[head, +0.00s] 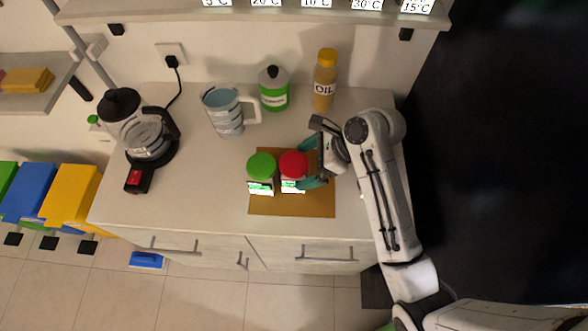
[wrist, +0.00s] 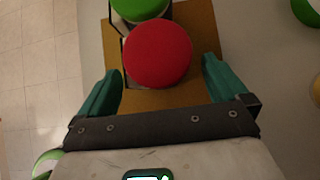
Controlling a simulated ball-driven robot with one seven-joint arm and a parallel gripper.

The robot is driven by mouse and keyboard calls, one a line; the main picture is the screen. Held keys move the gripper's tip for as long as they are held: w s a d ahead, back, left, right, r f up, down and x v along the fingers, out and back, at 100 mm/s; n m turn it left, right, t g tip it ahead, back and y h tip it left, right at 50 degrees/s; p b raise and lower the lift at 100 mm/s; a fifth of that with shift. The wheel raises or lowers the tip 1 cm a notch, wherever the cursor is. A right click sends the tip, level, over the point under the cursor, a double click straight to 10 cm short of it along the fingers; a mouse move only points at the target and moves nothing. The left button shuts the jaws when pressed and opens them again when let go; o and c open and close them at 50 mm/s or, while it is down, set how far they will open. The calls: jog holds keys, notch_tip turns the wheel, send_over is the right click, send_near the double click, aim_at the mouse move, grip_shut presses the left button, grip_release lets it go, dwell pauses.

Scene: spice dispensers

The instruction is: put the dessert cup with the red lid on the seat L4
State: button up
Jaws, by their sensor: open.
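The dessert cup with the red lid (head: 293,164) stands upright on a brown board on the counter. Its lid also fills the middle of the wrist view (wrist: 157,53). My gripper (head: 308,165) is open and comes in from the right, its teal fingers on either side of the cup. In the wrist view the fingertips (wrist: 162,66) flank the red lid, with a gap showing on each side. A similar cup with a green lid (head: 261,167) stands just left of the red one. No label reading L4 can be made out.
The brown board (head: 300,207) has bare room in front of the cups. A blue-grey mug (head: 222,108), a green jar (head: 273,92) and an oil bottle (head: 324,82) stand behind. A coffee maker (head: 137,125) is at left. A shelf with temperature labels (head: 316,3) hangs above.

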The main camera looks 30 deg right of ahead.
aim_at(295, 163)
jog(key=x, duration=0.4)
jog(key=shift+a+p, duration=0.25)
jog(key=shift+p, duration=0.05)
jog(key=c, duration=1.1)
jog(key=shift+w+r, duration=0.1)
jog(key=shift+r, duration=0.35)
notch_tip(295, 163, up, 2)
jog(key=shift+r+b, duration=0.1)
jog(key=shift+b, duration=0.3)
jog(key=shift+s+a+r+p, duration=0.15)
jog(key=shift+s+a+r, duration=0.4)
jog(key=shift+s+r, duration=1.45)
jog(key=shift+s+a+r+p, duration=0.1)
jog(key=shift+s+a+r, duration=0.5)
jog(key=shift+s+r, duration=1.35)
jog(key=shift+s+a+r+p, duration=0.15)
jog(key=shift+s+a+r, duration=0.65)
jog(key=shift+s, duration=2.1)
